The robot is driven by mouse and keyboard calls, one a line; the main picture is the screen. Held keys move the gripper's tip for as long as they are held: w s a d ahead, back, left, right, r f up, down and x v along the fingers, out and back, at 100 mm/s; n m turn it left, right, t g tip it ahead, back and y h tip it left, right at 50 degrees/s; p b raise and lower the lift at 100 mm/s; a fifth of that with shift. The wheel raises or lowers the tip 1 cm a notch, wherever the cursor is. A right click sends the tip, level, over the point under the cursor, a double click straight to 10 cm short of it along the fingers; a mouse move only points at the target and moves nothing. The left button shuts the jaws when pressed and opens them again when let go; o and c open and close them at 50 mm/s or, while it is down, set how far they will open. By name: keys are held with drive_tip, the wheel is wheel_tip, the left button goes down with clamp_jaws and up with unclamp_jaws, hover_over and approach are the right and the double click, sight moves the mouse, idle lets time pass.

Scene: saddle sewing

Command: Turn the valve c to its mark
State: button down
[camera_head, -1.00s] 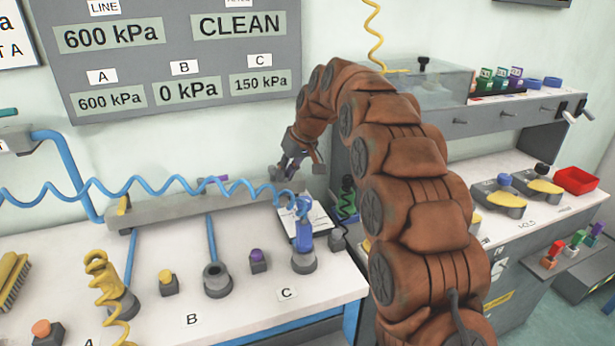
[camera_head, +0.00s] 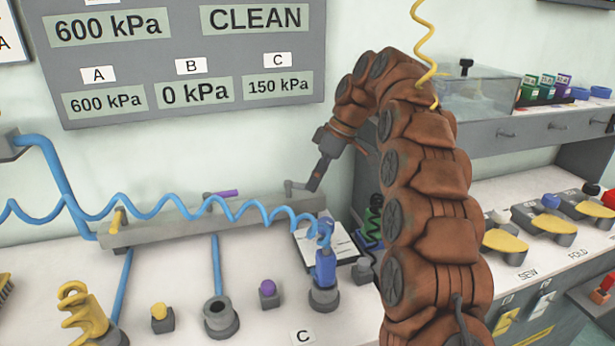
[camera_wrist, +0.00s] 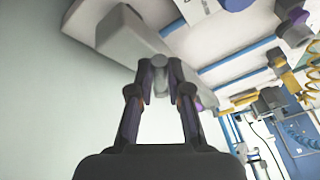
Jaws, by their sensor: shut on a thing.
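Valve c is at the right end of the grey manifold bar (camera_head: 190,222), and its small grey handle (camera_head: 297,185) stands at the top of the bar. My gripper (camera_head: 313,186) reaches down to this handle from the upper right. In the wrist view my gripper's two dark fingers (camera_wrist: 160,85) are shut on the handle, which is mostly hidden between them. The valve's mark cannot be made out. The display for C (camera_head: 278,86) reads 150 kPa.
The yellow-handled valve (camera_head: 116,221) and the purple-handled valve (camera_head: 226,193) sit farther left on the bar. A coiled blue hose (camera_head: 175,206) runs in front of it to a blue fitting (camera_head: 325,266). A clipboard (camera_head: 341,247) lies below right. The wall is close behind.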

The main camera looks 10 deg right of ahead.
drive_tip(key=shift+w, duration=0.15)
idle(0.4)
drive_tip(key=c, duration=1.1)
unclamp_jaws()
